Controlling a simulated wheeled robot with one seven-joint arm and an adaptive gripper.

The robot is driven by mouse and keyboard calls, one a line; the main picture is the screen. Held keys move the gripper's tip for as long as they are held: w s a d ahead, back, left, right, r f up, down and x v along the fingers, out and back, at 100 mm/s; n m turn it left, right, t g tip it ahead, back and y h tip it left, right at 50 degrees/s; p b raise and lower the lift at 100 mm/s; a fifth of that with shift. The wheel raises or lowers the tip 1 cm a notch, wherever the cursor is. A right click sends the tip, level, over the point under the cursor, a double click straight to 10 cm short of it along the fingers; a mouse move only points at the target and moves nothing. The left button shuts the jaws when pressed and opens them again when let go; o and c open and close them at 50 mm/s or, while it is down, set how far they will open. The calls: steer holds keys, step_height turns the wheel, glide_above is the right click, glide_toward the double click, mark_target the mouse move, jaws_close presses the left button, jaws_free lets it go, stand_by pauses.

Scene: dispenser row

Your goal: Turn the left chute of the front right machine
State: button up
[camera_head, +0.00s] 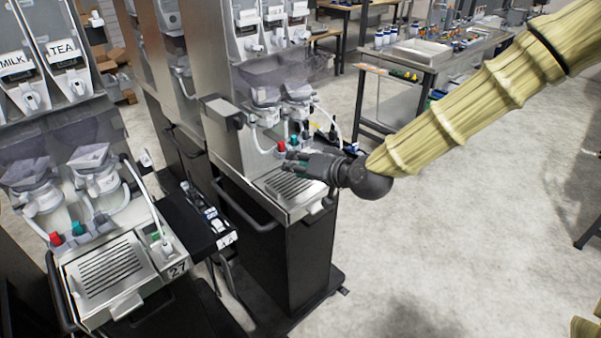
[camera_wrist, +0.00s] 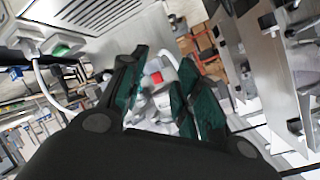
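The right-hand machine (camera_head: 215,139) stands beside my gripper (camera_head: 293,161) in the head view. Its row of canister chutes is at the top, and the leftmost chute (camera_head: 253,47) hangs well above my gripper. My gripper is over the drip tray (camera_head: 292,187), in front of the red and green taps, with nothing held. In the wrist view my gripper (camera_wrist: 163,72) has its two green-padded fingers apart. A red tap (camera_wrist: 157,76) and pale parts show beyond the gap. I cannot tell from the wrist view whether a finger touches anything.
A left machine (camera_head: 115,268) with MILK and TEA canisters stands nearer, marked 27. A black side shelf (camera_head: 200,222) with small items sits between the machines. A metal worktable (camera_head: 440,60) stands behind. The floor (camera_head: 440,240) to the right is clear.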

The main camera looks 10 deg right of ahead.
steer(key=shift+s+d+f, duration=0.1)
steer(key=shift+s+f, duration=0.25)
steer(key=shift+f, duration=0.45)
